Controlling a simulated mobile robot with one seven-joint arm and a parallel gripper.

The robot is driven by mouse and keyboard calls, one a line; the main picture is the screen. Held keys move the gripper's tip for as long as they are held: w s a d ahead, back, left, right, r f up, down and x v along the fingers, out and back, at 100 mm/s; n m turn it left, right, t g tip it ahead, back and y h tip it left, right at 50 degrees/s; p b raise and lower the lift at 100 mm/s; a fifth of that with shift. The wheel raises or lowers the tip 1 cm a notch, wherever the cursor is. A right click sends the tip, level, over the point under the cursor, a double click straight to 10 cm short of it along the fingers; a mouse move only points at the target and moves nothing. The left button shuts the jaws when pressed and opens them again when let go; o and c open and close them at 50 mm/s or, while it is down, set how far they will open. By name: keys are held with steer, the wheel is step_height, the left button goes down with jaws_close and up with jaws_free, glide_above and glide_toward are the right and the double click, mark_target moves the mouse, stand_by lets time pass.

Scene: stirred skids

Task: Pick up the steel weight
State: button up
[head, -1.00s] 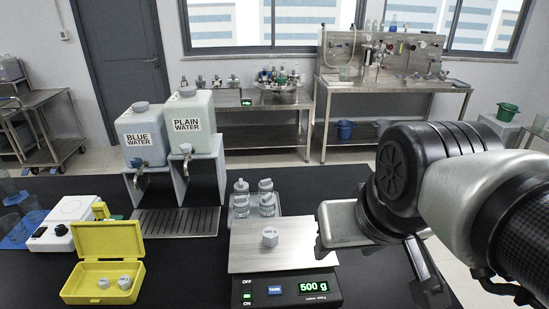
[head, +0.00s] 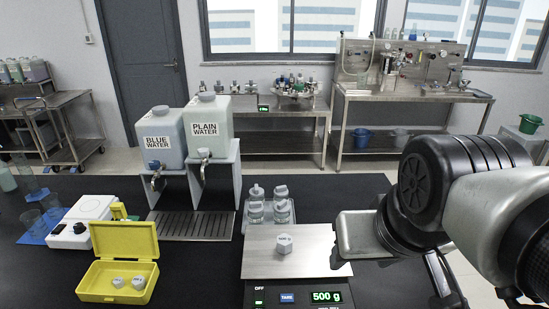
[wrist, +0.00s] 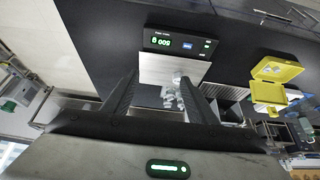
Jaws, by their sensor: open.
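The steel weight (head: 284,243) is a small pale grey piece with a knob-like, faceted shape. It stands upright on the steel plate of the scale (head: 260,262), whose green display reads 500 g. It also shows in the wrist view (wrist: 177,78), near the right fingertip in the picture but farther off. My gripper (wrist: 158,82) is open, with nothing held between its two dark fingers. In the head view my gripper is at the lower right, right of the scale and apart from the weight; its fingers are partly hidden by my arm.
An open yellow case (head: 122,245) with two small weights lies left of the scale. Several lidded bottles (head: 256,212) stand on a tray behind the plate. Two water tanks (head: 212,125) on stands rise at the back left. Black table is bare between case and scale.

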steer(key=shift+o, duration=0.5)
steer(key=g+p, duration=0.1)
glide_above(285, 240)
steer(key=s, duration=0.3)
step_height(285, 240, down, 19)
steer(key=shift+f, duration=0.2)
steer(key=shift+w+x, duration=0.15)
steer(key=shift+x, duration=1.2)
steer(key=shift+w+x, duration=0.15)
steer(key=shift+x, duration=1.2)
steer(key=shift+r, duration=0.15)
